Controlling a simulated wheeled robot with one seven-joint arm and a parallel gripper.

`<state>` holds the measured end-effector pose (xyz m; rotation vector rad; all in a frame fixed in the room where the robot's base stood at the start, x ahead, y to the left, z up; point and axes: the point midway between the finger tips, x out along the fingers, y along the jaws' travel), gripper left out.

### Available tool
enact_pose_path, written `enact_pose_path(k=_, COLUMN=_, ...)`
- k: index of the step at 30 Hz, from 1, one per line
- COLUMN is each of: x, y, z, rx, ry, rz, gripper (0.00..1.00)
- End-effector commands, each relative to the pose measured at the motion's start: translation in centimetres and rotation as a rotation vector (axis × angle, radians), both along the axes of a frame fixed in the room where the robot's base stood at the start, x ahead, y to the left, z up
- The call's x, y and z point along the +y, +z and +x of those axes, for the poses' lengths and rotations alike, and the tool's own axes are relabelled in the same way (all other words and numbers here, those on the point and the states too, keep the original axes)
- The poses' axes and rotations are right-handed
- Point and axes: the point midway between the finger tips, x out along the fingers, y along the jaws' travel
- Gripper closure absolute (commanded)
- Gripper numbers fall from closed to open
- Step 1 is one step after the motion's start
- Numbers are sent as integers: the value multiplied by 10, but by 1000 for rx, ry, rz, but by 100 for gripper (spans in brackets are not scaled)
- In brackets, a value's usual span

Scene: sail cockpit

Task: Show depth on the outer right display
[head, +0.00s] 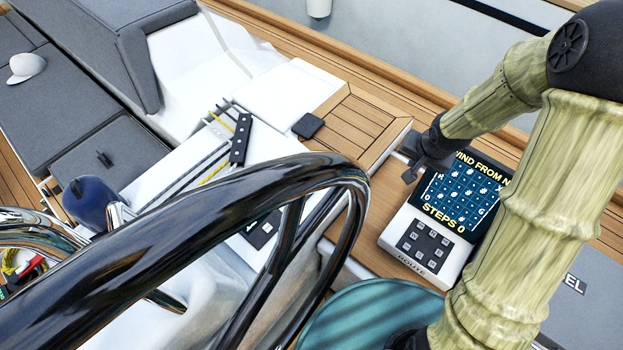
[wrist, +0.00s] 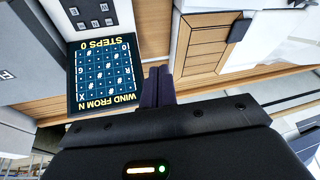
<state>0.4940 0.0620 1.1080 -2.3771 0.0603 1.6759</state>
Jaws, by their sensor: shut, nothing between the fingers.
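No display showing depth can be made out in either view. The one lit screen in view is a dark blue grid display (head: 462,198) reading "WIND FROM N" and "STEPS 0"; it also shows upside down in the wrist view (wrist: 103,75). It belongs to a white unit (head: 388,238) marked "ROUTE", with a pad of dark keys (head: 424,245). My gripper (head: 411,174) is shut and empty, at the upper left edge of this screen in the head view. Its dark fingers (wrist: 158,88) are beside the screen in the wrist view; contact cannot be told.
A glossy black steering wheel (head: 240,185) crosses the foreground. A small dark pad (head: 308,125) lies on the white coaming. A white cap (head: 26,66) rests on the grey cushions.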

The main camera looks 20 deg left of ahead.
Motion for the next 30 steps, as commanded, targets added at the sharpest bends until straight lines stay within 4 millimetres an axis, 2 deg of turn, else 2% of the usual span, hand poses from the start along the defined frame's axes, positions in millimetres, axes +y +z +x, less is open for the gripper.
enact_pose_path(k=1, x=-11, y=24, z=-14, rx=2, ry=13, rz=-38, gripper=100)
enact_pose_path(k=6, x=-42, y=75, z=-66, rx=43, ry=72, rz=-132, gripper=100)
enact_pose_path(k=10, x=-56, y=105, z=-109, rx=79, ry=120, rz=-160, gripper=100)
enact_pose_path(k=14, x=-61, y=120, z=-137, rx=102, ry=157, rz=-159, gripper=100)
enact_pose_path(k=18, x=-62, y=123, z=-148, rx=112, ry=176, rz=-156, gripper=100)
enact_pose_path(k=30, x=-62, y=122, z=-147, rx=111, ry=177, rz=-157, gripper=100)
